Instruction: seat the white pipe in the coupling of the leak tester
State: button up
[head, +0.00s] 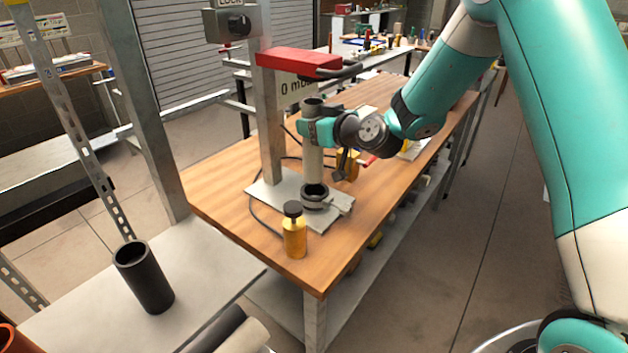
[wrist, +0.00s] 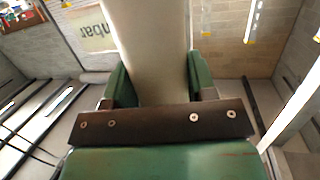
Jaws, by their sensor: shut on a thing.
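The white pipe (head: 313,165) stands about upright over the grey base plate of the leak tester (head: 268,193). My gripper (head: 318,131) is shut around its upper part. In the wrist view the pipe (wrist: 150,45) runs between the two green fingers of my gripper (wrist: 155,82). The coupling (head: 314,197) is a dark ring on the base plate. The pipe's lower end meets the ring's opening in the picture; I cannot tell whether it is inside or just above. The red arm of the tester (head: 298,62) is above the pipe's top.
An amber bottle with a black cap (head: 294,232) stands at the wooden table's (head: 225,170) near edge, close to the base plate. The tester's grey post (head: 269,130) rises left of the pipe. A black pipe (head: 145,278) stands on the bench at the lower left.

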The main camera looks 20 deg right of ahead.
aim_at(320, 155)
jog(key=f, duration=0.7)
jog(key=shift+s+f, duration=0.35)
jog(key=shift+f, duration=0.05)
grip_shut()
jog(key=o, duration=1.1)
grip_release()
jog(key=shift+w+f, duration=0.15)
jog(key=shift+o, duration=0.6)
jog(key=shift+r, duration=0.3)
